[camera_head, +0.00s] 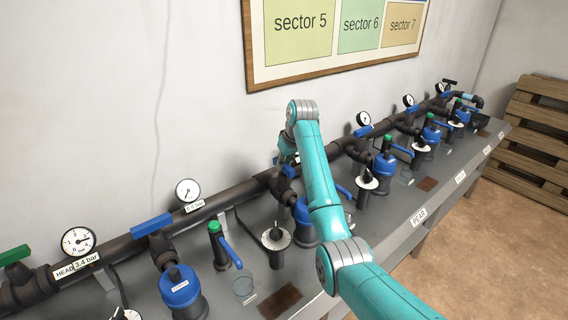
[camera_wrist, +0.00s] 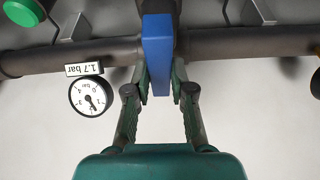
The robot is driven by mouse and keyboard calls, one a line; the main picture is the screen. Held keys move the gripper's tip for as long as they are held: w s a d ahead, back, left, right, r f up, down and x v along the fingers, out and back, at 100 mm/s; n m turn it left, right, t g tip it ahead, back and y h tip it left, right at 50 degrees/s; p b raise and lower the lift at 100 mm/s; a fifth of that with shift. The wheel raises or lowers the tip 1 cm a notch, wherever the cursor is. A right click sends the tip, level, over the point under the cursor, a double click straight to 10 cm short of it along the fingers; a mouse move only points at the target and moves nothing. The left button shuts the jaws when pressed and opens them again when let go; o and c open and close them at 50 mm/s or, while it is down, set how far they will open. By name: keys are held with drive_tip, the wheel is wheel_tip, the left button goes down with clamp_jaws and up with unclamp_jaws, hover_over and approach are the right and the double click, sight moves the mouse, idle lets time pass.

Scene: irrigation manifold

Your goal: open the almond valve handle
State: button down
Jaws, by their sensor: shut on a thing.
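In the wrist view a blue valve handle (camera_wrist: 157,52) stands edge-on in front of the dark horizontal pipe, its long side running across the pipe. My gripper (camera_wrist: 161,82) has a finger on each side of the handle's lower end and is shut on it. In the head view my gripper is mostly hidden behind my teal arm, at the manifold pipe left of the PEAR label. No almond label can be read in either view, so I cannot tell by name which valve this is.
A gauge (camera_wrist: 91,96) with a 1.7 bar tag hangs left of the handle in the wrist view. In the head view, another blue handle (camera_head: 152,225), a 0.0 bar gauge (camera_head: 188,190) and several blue-capped valve bodies crowd the grey bench (camera_head: 215,285). A wooden pallet (camera_head: 530,135) stands at right.

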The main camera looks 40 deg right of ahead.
drive_tip(key=shift+n, duration=0.5)
drive_tip(key=c, duration=1)
unclamp_jaws()
drive_tip(key=shift+v, duration=3.75)
drive_tip(key=shift+d, duration=0.1)
wheel_tip(320, 180, up, 3)
